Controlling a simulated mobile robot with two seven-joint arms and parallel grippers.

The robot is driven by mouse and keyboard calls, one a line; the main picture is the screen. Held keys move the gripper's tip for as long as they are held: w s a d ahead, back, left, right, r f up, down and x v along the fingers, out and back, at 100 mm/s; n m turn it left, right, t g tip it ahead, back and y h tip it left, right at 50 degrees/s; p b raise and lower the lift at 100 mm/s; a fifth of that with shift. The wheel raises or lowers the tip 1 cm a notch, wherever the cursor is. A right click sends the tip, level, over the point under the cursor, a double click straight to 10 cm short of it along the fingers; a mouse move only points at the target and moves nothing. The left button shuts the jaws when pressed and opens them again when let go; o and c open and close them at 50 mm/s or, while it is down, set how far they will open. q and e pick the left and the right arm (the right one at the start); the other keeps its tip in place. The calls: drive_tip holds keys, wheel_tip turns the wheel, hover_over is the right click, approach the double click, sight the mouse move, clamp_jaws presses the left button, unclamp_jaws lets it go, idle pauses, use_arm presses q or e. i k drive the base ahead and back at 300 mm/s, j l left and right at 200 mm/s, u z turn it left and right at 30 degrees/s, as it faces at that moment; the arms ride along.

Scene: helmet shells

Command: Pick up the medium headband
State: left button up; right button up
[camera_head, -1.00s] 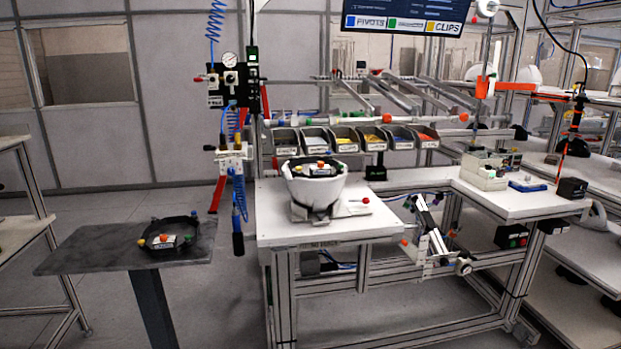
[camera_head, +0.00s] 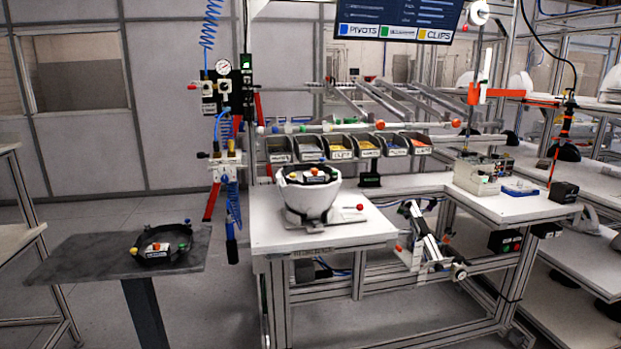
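A black headband ring (camera_head: 160,243) with coloured knobs and a small label lies on the dark grey side table at left. Its label is too small to read surely. Another dark headband-like piece (camera_head: 307,174) with coloured knobs sits in the top of a white helmet shell (camera_head: 308,198), which rests on a holder on the white workbench. I cannot tell which one is the medium headband. Neither of my grippers is in view.
The grey side table (camera_head: 88,262) stands apart from the workbench (camera_head: 290,238), with floor between them. A blue coiled hose (camera_head: 233,205) hangs at the bench's left edge. Several labelled bins (camera_head: 340,149) line the bench's back.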

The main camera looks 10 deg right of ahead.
sight(309, 180)
drive_tip(key=z, duration=1.15)
drive_tip(key=j+z, duration=0.2)
drive_tip(key=z, duration=0.2)
drive_tip(key=j+z, duration=0.45)
drive_tip(key=z, duration=0.3)
drive_tip(key=k+j+z, duration=0.2)
drive_tip(key=j+z, duration=0.15)
drive_tip(key=k+j+z, duration=0.55)
drive_tip(key=k+j, duration=0.7)
